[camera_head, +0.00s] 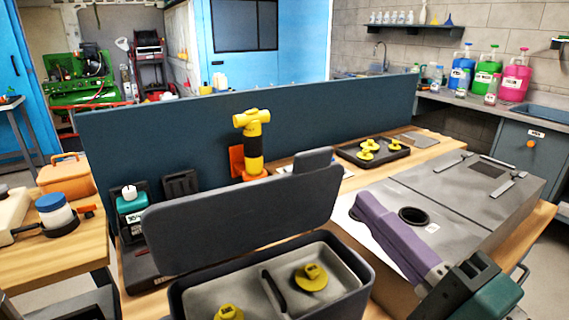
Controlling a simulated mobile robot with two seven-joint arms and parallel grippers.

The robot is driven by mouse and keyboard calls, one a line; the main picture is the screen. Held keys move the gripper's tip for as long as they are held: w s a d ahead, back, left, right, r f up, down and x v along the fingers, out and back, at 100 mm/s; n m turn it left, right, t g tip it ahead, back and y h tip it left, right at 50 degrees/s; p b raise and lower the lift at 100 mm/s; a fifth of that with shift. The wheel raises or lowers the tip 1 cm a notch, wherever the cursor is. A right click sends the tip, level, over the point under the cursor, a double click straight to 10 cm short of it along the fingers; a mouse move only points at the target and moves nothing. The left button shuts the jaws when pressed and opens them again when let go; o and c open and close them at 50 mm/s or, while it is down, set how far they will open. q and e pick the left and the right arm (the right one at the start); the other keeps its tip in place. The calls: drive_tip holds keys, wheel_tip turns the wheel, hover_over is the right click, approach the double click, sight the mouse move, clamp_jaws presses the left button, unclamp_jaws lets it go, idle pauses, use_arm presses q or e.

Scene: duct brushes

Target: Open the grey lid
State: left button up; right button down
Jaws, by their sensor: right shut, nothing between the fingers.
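The grey lid (240,222) stands raised along the back edge of a dark grey box (369,272), leaning back, with a small tab (312,161) on its top edge. The box is open to view and its light grey inside holds yellow round pieces (311,278), (228,313) on either side of a dark divider (273,291). My right gripper (366,208) comes in from the lower right with long purple fingers shut and empty. Its tips are to the right of the lid, apart from it in the picture, above the grey duct unit. My left gripper is not in view.
The grey duct unit (465,212) with a round black hole (412,216) fills the bench's right side. A dark blue panel (330,117) runs behind. A yellow and black tool (253,145) and a black tray (349,153) with yellow pieces stand before it.

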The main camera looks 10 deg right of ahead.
sight(320, 154)
drive_tip(key=x, duration=0.7)
drive_tip(key=shift+w+p, duration=0.15)
drive_tip(key=shift+p, duration=0.25)
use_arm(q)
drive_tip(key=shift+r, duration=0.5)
use_arm(e)
drive_tip(key=shift+a, duration=0.1)
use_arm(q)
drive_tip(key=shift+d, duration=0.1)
use_arm(e)
drive_tip(key=w+r+g+p, duration=0.1)
drive_tip(key=p, duration=0.2)
drive_tip(key=shift+w+a+r, duration=0.15)
drive_tip(key=shift+w+r, duration=0.2)
drive_tip(key=w, duration=0.1)
drive_tip(key=w+a+b, duration=0.1)
drive_tip(key=w, duration=0.1)
drive_tip(key=shift+w+f+g, duration=0.25)
drive_tip(key=shift+w+g, duration=0.05)
drive_tip(key=shift+w, duration=0.05)
drive_tip(key=shift+w+a+r, duration=0.1)
drive_tip(key=shift+w, duration=0.15)
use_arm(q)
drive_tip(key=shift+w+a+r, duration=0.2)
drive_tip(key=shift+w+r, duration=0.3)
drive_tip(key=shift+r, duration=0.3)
use_arm(e)
drive_tip(key=shift+s, duration=0.1)
